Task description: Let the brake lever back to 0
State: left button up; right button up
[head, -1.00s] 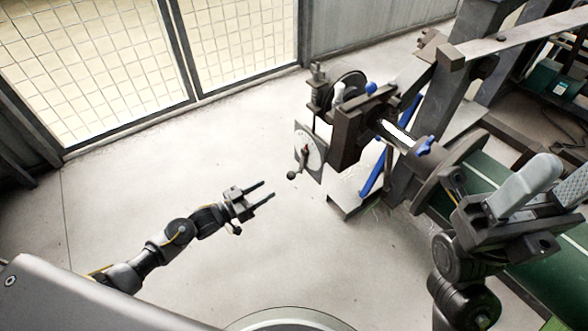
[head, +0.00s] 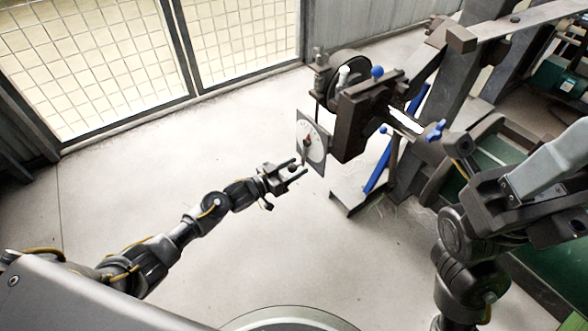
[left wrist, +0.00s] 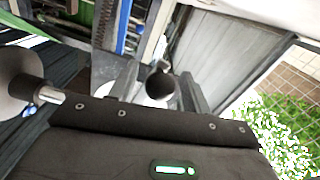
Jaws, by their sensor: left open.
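The brake lever (head: 306,153) is a short dark arm on the white round dial (head: 316,150), on a square plate at the machine's near left side. Its black ball knob shows in the left wrist view (left wrist: 160,86), between the two fingers. My left gripper (head: 299,171) is open, with its fingers just in front of the dial's lower left. Contact with the knob cannot be told. The fingers partly hide the lever's lower end in the head view. The dial's figures are too small to read. My right arm is at the right; its gripper's jaws (head: 462,158) are unclear.
The floor on the left is clear up to the mesh fence (head: 100,60).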

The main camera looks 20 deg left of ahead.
pick_arm(q)
jog(key=shift+c, duration=0.5)
grip_shut()
